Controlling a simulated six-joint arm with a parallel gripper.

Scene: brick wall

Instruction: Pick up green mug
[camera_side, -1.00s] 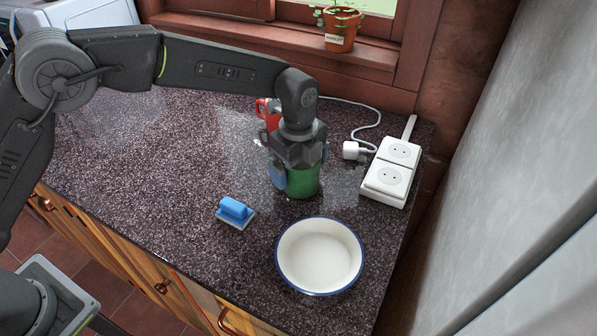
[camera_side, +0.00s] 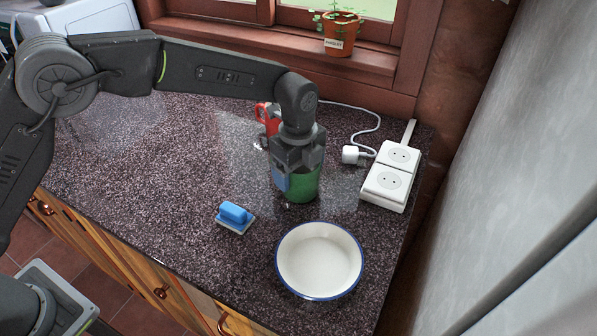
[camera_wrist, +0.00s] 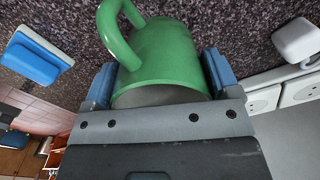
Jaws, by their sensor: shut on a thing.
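The green mug (camera_side: 304,187) stands on the dark speckled counter, behind the white bowl. My gripper (camera_side: 297,180) points down over it, with its blue-padded fingers at the mug's sides. In the wrist view the mug (camera_wrist: 166,55) lies between the two blue fingers of my gripper (camera_wrist: 160,80), which are shut on it. Its handle (camera_wrist: 118,30) shows at the upper left, away from the fingers. The gripper body hides part of the mug's rim. I cannot tell any gap under the mug.
A white bowl with a blue rim (camera_side: 320,260) stands in front of the mug. A white power strip (camera_side: 391,177) with a plug (camera_side: 351,154) lies to the right. A red mug (camera_side: 267,117) is behind. The left counter is clear.

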